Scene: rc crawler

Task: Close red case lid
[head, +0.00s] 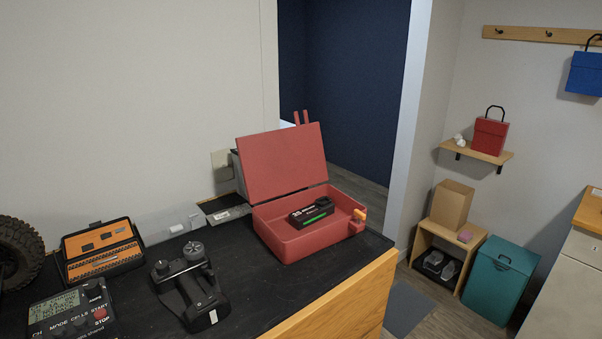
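The red case (290,240) stands on the black bench top near its right end. Its lid (283,163) is open and tilted up at the back. A black device with a green light strip (312,213) lies inside the case, and a small orange piece (360,215) shows at the case's right front corner. Neither of my grippers is in view, so their state is hidden.
A black transmitter (188,285), a charger with a screen (72,313), an orange-and-black box (102,250) and a wheel (18,255) occupy the bench's left side. The black top (262,300) before the case is clear. A teal bin (500,280) stands on the floor at right.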

